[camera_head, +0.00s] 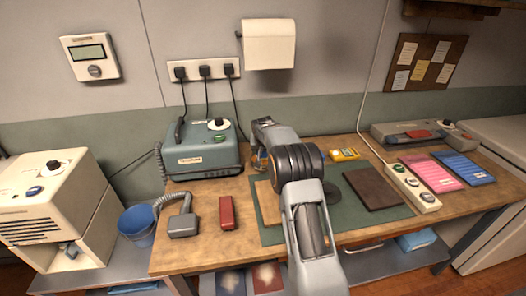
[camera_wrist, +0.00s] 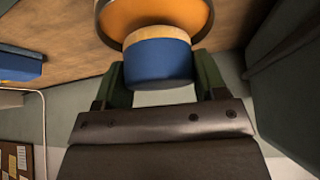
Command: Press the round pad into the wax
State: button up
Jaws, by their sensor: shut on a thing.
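The round pad (camera_wrist: 157,66), a short blue cylinder with a tan band at its far end, sits between the two dark green fingers of my gripper (camera_wrist: 161,78) in the wrist view. My gripper is shut on it. The orange wax (camera_wrist: 158,15), in a round dark-rimmed tin (camera_wrist: 106,30), lies directly beyond the pad. The tan end overlaps the wax in this view; I cannot tell whether they touch. In the head view my gripper (camera_head: 259,160) is at the workbench's rear, beside the grey-green machine, mostly hidden by my arm. The pad and wax cannot be made out there.
The grey-green machine (camera_head: 201,158) stands close left of my gripper. A yellow box (camera_head: 344,155) lies to its right. A dark slab (camera_head: 373,188) rests on the green mat (camera_head: 340,222). A red block (camera_head: 227,212) and a power strip (camera_head: 413,190) are on the workbench (camera_head: 200,247).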

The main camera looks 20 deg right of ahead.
jog(key=shift+r+p, duration=1.4)
jog(key=shift+r, duration=1.1)
jog(key=shift+r, duration=0.1)
